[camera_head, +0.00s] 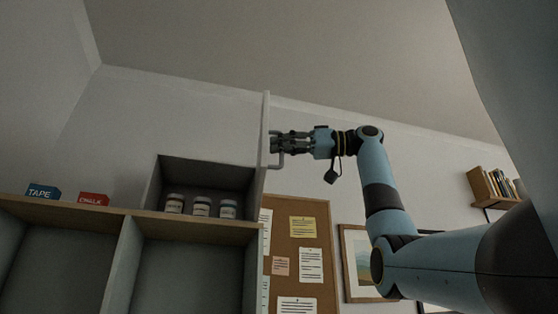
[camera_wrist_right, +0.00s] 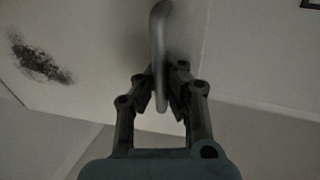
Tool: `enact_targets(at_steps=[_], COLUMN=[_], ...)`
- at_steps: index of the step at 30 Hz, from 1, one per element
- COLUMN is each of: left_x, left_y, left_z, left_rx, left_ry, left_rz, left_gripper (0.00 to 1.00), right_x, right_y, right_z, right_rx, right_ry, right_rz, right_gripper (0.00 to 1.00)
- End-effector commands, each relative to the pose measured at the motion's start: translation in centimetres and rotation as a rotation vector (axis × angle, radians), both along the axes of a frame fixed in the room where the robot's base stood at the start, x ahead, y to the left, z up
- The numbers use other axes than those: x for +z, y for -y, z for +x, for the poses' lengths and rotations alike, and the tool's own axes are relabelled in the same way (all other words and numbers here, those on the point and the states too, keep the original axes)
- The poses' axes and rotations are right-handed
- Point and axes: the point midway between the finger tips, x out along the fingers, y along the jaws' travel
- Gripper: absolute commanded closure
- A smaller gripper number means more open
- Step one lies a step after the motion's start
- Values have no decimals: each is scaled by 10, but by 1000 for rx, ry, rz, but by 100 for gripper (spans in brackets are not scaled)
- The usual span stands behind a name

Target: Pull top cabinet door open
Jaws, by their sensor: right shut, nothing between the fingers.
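The top cabinet (camera_head: 205,170) is open at the front, with its inside showing. Its pale door (camera_head: 265,130) stands swung out on the right and is seen nearly edge-on. The bent bar handle (camera_head: 276,164) is on the door's right-hand face; it also shows in the right wrist view (camera_wrist_right: 158,35). My right gripper (camera_head: 276,143) is shut and empty, right at the handle. In the right wrist view its fingertips (camera_wrist_right: 165,80) are beside the bar; I cannot tell whether they touch it. My left gripper is not in view.
Several jars (camera_head: 201,206) stand inside the cabinet. A tape box (camera_head: 43,192) and a chalk box (camera_head: 92,199) sit on the shelf top (camera_head: 60,212) to the left. A corkboard (camera_head: 300,235) and a framed picture (camera_head: 358,262) hang on the wall behind.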

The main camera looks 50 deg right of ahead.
Motion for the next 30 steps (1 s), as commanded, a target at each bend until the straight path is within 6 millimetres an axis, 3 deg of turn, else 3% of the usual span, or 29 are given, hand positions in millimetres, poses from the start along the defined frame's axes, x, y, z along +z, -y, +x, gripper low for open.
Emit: enact_targets(at_steps=[5, 13, 23, 30], left_x=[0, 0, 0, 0], left_y=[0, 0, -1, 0], left_z=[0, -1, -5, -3], left_rx=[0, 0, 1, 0], left_ry=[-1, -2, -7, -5], left_rz=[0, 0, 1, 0], left_gripper=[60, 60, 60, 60], right_x=[1, 0, 0, 0], right_y=[0, 0, 4, 33], right_z=[0, 0, -4, -40], right_rx=[0, 0, -2, -6], right_ry=[1, 0, 0, -1], right_rz=[0, 0, 0, 1], right_gripper=[99, 66, 66, 66])
